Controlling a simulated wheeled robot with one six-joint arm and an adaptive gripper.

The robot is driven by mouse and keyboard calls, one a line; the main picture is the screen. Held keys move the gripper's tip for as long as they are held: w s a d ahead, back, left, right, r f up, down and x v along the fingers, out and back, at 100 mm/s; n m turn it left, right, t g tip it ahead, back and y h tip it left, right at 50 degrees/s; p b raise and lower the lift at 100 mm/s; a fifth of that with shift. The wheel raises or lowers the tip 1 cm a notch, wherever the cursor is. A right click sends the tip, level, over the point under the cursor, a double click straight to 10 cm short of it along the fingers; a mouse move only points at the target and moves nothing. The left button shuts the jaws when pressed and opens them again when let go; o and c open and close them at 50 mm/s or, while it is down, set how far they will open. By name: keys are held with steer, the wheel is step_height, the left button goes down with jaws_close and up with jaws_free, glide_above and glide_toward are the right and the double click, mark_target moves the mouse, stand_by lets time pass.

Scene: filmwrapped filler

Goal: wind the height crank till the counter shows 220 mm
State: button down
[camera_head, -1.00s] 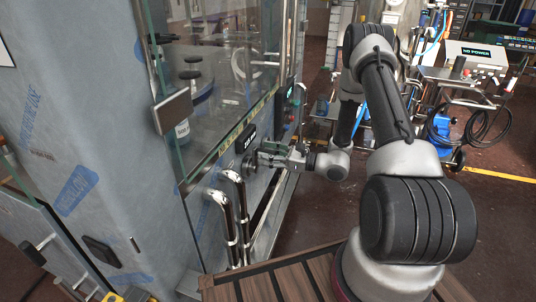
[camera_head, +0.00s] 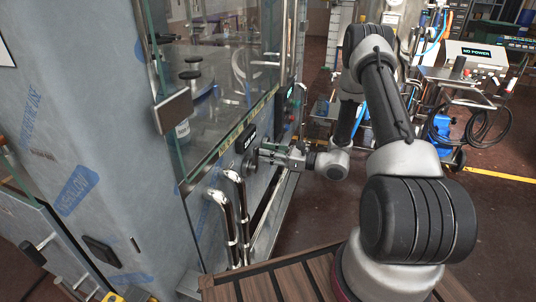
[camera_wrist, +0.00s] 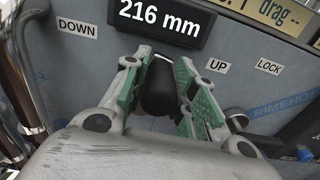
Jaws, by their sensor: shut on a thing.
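The counter (camera_wrist: 160,22) reads 216 mm in the wrist view; its dark display (camera_head: 247,138) also shows on the machine front in the head view. My gripper (camera_wrist: 160,88) is shut on the black crank knob (camera_wrist: 159,92), with a green-padded finger on each side of it. In the head view my gripper (camera_head: 266,154) is at the machine front, by the round crank hub (camera_head: 250,163) below the display. Most of the crank arm is hidden behind the gripper.
DOWN (camera_wrist: 77,27) and UP (camera_wrist: 217,66) labels flank the knob, with a LOCK label (camera_wrist: 269,67) farther right. Two shiny bent pipes (camera_head: 228,205) stand close below the crank. A glass guard (camera_head: 215,100) rises above. A cart (camera_head: 465,80) stands at the back right.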

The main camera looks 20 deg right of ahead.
steer(key=w+d+f+m, duration=0.3)
steer(key=w+f+m, duration=0.1)
steer(key=m, duration=0.7)
steer(key=shift+w, duration=0.2)
steer(key=shift+d, duration=0.1)
stand_by(0.4)
steer(key=c, duration=1.1)
jaws_free()
steer(key=shift+f, duration=0.1)
steer(key=v, duration=1.2)
